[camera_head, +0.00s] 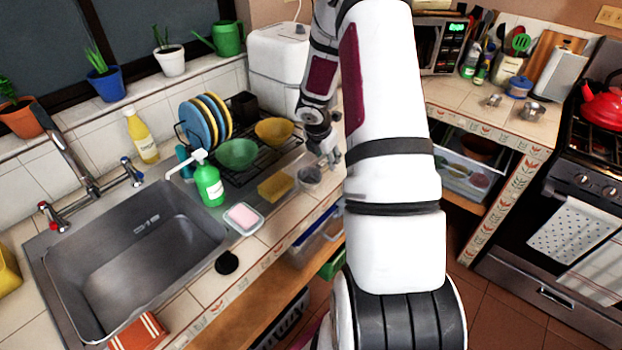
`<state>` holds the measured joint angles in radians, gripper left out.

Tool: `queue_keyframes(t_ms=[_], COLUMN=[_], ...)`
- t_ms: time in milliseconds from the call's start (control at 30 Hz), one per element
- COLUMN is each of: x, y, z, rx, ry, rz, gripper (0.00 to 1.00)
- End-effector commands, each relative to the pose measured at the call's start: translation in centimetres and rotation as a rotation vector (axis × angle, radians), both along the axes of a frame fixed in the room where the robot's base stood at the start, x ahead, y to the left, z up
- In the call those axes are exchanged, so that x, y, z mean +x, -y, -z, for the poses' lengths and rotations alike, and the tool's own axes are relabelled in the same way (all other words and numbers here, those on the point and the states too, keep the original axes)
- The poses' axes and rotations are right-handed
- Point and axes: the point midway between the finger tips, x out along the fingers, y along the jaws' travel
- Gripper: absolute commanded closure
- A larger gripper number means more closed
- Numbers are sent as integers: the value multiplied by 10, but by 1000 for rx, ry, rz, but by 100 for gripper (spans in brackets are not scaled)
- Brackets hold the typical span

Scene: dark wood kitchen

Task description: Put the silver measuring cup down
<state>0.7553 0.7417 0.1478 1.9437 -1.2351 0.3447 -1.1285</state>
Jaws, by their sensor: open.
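A small silver-grey cup (309,178), which looks like the measuring cup, is at the front of the counter right of the sink, beside the yellow sponge. It appears upright on the counter. My gripper (330,163) is open just right of and above the cup, close to its rim. My white arm hides part of the gripper and the counter behind it, so I cannot tell whether a finger touches the cup. Two more small silver cups stand on the right counter, one at the left (493,100) and one at the right (531,111).
A dish rack with plates and a green bowl (237,154) and yellow bowl (274,131) is behind. The sink (130,262) is empty.

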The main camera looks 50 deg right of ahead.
Motion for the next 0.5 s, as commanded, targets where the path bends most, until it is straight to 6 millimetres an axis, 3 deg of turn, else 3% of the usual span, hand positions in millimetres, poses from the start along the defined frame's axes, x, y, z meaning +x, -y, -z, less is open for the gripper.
queue_keyframes(t_ms=[200, 467, 500], x=[3, 3, 3], y=[8, 9, 9], z=[22, 25, 25], rx=[0, 0, 0], ry=[-1, 0, 0], rz=[1, 1, 1], gripper=[57, 57, 63])
